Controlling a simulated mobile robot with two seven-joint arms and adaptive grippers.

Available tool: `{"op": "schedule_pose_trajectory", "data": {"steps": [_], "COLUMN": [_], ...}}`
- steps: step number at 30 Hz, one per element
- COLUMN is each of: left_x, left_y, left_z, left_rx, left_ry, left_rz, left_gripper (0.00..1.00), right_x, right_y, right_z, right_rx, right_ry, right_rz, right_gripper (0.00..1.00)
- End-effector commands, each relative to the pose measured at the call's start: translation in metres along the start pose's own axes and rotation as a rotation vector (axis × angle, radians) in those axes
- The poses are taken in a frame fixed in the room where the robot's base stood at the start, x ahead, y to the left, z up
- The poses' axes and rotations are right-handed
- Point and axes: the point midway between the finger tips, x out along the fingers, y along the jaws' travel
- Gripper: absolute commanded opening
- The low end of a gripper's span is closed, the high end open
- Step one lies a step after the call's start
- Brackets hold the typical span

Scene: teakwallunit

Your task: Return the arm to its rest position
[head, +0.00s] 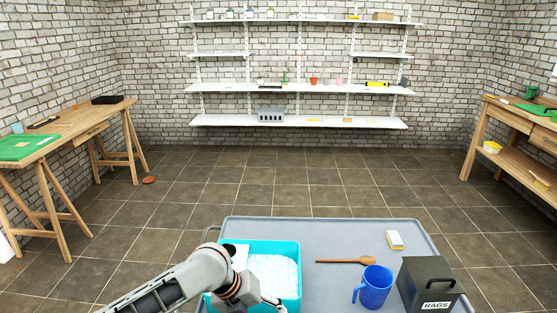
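One of my arms, the left, comes in from the lower left and reaches over a turquoise bin (262,243) on a grey cart top (330,232). The arm's end goes down at the bin's near side. Its gripper is mostly hidden behind the arm and cut off by the bottom edge, so its fingers cannot be made out. The bin holds a pale, whitish filling. My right arm and gripper are not in view.
On the cart lie a wooden spoon (345,261), a blue mug (373,288), a black RAGS box (428,285) and a small yellow-white block (394,239). Wooden workbenches stand left (75,125) and right (510,118). Wall shelves (298,122) stand at the back. The tiled floor between is mostly clear.

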Motion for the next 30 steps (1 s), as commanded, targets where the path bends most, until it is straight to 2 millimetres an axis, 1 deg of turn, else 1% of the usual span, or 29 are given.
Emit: {"op": "schedule_pose_trajectory", "data": {"steps": [1, 4, 7, 10, 13, 17, 20, 21, 23, 24, 27, 30], "left_x": [0.014, 0.031, 0.043, 0.051, 0.056, 0.056, 0.052, 0.049, 0.044, 0.04, 0.029, 0.019], "left_y": [-0.004, -0.011, -0.011, -0.004, 0.012, 0.044, 0.078, 0.092, 0.114, 0.129, 0.162, 0.186], "left_z": [-0.013, -0.025, -0.035, -0.042, -0.05, -0.062, -0.076, -0.082, -0.094, -0.101, -0.121, -0.137], "left_rx": [-0.121, -0.381, -0.644, -0.906, -1.162, -1.481, -1.708, -1.793, -1.912, -1.983, -2.126, -2.218], "left_ry": [-0.009, -0.044, -0.072, -0.099, -0.127, -0.166, -0.203, -0.22, -0.244, -0.262, -0.3, -0.328], "left_rz": [-0.051, -0.15, -0.247, -0.344, -0.438, -0.56, -0.654, -0.694, -0.75, -0.788, -0.872, -0.936], "left_gripper": [0.63, 0.63, 0.63, 0.63, 0.63, 0.63, 0.63, 0.63, 0.63, 0.63, 0.63, 0.63], "right_x": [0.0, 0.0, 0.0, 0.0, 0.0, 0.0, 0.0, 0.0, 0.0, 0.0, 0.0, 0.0], "right_y": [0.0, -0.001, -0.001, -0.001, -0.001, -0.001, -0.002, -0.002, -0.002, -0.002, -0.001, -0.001], "right_z": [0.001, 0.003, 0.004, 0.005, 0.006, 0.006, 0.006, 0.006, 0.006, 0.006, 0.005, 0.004], "right_rx": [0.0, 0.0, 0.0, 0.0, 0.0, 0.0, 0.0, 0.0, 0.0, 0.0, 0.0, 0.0], "right_ry": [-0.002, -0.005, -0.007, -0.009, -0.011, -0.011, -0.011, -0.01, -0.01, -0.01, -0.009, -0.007], "right_rz": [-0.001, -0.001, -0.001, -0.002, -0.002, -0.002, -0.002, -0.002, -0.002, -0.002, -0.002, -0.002], "right_gripper": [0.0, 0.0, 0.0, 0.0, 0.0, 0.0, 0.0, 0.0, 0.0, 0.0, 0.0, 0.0]}}
